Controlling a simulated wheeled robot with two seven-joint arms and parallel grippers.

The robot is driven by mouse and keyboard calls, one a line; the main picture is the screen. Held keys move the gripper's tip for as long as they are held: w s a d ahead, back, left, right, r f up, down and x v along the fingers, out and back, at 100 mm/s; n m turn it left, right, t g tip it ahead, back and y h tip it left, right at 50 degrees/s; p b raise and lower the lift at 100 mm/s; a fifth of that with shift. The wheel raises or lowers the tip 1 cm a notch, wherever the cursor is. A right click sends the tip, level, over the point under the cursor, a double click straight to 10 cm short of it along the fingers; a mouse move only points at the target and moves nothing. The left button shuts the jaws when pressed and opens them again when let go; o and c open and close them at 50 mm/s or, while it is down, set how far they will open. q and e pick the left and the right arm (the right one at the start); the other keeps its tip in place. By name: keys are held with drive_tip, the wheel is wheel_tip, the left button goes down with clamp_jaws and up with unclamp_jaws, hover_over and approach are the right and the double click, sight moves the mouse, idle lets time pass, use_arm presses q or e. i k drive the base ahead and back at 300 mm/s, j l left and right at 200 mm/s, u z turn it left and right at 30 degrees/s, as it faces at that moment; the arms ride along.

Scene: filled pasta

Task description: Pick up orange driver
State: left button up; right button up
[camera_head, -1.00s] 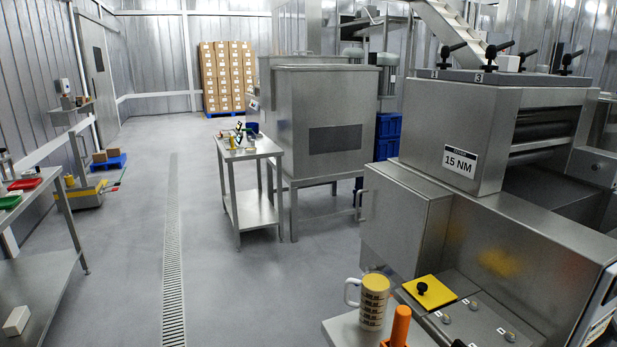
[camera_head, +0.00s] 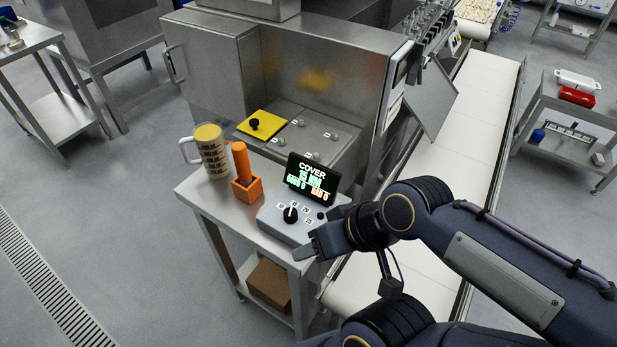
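The orange driver (camera_head: 241,161) stands upright in a square orange holder (camera_head: 247,188) on a small steel table (camera_head: 207,199). A grey control box (camera_head: 291,217) with a dial and a lit screen (camera_head: 312,178) reading "COVER 15 NM" stands to its right. My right gripper (camera_head: 305,249) is at the table's front right corner, close to the control box and to the right of the driver. It holds nothing that I can see, and its finger gap is not clear from this angle. My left gripper is not in view.
A mug (camera_head: 212,152) with a yellow top stands just left of the driver. Behind is a steel machine (camera_head: 230,75) with a yellow plate (camera_head: 259,124). A white conveyor (camera_head: 455,150) runs on the right. A cardboard box (camera_head: 270,284) sits on the lower shelf. The floor at left is open.

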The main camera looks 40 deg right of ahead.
sight(240, 154)
drive_tip(key=k+l, duration=0.25)
drive_tip(key=k+l+z, duration=0.15)
drive_tip(key=l, duration=0.35)
drive_tip(key=k+l, duration=0.25)
drive_tip(key=k+l+z, duration=0.1)
drive_tip(key=k+l, duration=0.15)
drive_tip(key=l, duration=0.25)
drive_tip(key=i+j+z, duration=0.15)
drive_tip(key=j, duration=0.15)
drive_tip(key=i+j+z, duration=0.1)
drive_tip(key=j, duration=0.2)
drive_tip(key=i+j+z, duration=0.15)
drive_tip(key=j, duration=0.2)
drive_tip(key=i+j+z, duration=0.1)
drive_tip(key=j, duration=0.25)
drive_tip(key=z, duration=0.95)
drive_tip(key=j+z, duration=0.45)
drive_tip(key=k+j+z, duration=0.1)
drive_tip(key=j+z, duration=0.4)
drive_tip(key=k+j+z, duration=0.2)
drive_tip(key=j+z, duration=0.25)
